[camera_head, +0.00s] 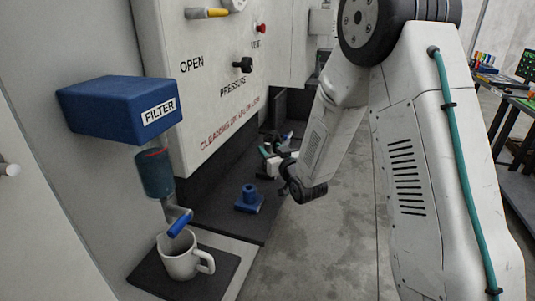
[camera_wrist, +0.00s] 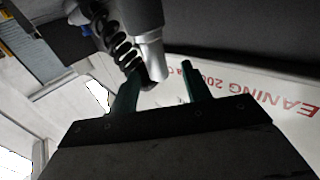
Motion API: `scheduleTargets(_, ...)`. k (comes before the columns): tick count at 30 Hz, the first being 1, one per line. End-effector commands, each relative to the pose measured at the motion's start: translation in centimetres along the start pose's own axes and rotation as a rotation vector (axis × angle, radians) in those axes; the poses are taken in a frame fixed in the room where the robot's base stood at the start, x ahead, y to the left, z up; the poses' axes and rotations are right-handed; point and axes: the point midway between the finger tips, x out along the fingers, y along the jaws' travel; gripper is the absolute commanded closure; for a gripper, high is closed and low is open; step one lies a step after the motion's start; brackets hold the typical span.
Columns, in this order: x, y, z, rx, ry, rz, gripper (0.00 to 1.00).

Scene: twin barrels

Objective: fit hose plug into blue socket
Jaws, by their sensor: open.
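A blue upright cylinder on a blue base (camera_head: 249,199), which looks like the blue socket, stands on the dark floor strip below the white panel. A metal cylinder (camera_wrist: 150,58) with a black coiled part beside it, probably the hose plug, shows in the wrist view. It reaches down near the gap between my green fingers. My gripper (camera_wrist: 160,88) is open, and I cannot tell whether either finger touches the metal piece. In the head view my gripper (camera_head: 271,160) is small, beyond the blue piece, and partly hidden by my wrist.
A blue FILTER box (camera_head: 115,108) juts from the wall at left. Under it are a teal cylinder (camera_head: 154,173), a tap with a blue handle (camera_head: 180,224) and a white mug (camera_head: 180,258) on a dark mat. The white panel (camera_head: 205,75) carries knobs. Grey floor is clear at centre.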

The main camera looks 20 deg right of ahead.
Motion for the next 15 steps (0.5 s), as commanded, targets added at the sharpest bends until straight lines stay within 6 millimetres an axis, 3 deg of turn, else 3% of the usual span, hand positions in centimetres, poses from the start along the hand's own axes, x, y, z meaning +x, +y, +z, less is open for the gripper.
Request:
scheduleTargets(6,3.0,0.3,-0.1,0.0,0.0,0.0,0.52)
scheduleTargets(15,3.5,0.4,-0.1,0.0,0.0,0.002,0.52)
